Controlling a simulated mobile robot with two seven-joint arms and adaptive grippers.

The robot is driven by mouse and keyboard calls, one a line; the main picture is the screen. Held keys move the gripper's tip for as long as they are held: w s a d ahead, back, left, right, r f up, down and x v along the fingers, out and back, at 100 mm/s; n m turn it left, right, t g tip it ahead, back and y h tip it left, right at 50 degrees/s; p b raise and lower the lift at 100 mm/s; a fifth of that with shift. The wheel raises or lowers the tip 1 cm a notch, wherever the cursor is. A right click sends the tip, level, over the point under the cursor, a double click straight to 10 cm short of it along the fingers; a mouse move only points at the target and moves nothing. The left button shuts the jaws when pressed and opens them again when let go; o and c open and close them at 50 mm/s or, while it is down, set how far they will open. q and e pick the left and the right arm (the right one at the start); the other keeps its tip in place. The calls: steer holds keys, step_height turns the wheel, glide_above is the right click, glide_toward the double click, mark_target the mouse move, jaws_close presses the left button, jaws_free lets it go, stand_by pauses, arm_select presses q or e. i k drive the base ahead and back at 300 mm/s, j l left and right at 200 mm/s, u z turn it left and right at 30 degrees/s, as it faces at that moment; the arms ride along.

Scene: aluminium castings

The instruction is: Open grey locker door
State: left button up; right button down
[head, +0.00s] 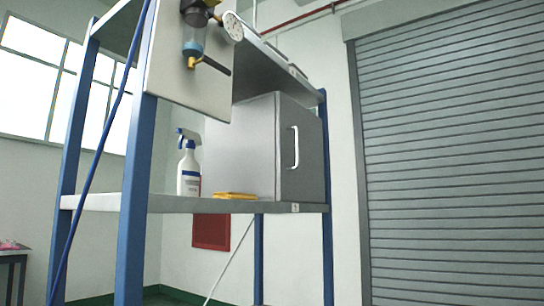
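The grey locker (240,150) is a box standing on the middle shelf of a blue-framed rack. Its grey door (309,165) is on the right-hand face and looks shut. A white vertical bar handle (295,147) sits on the door, near its left edge in the picture. Neither of my grippers shows in the head view, and nothing touches the door or the handle.
The rack's shelf (110,202) also holds a white spray bottle (189,172) and a yellow cloth (235,196). A panel with a regulator and gauge (232,27) hangs at the rack's near end. A blue post (133,200) stands in front. A roller shutter (455,160) is at right.

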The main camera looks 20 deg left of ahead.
mark_target(300, 176)
steer(key=i+l+u, duration=0.75)
steer(key=l, duration=0.2)
steer(key=i+l, duration=0.1)
steer(key=l, duration=0.45)
steer(key=i+l+u, duration=0.15)
steer(key=l, duration=0.4)
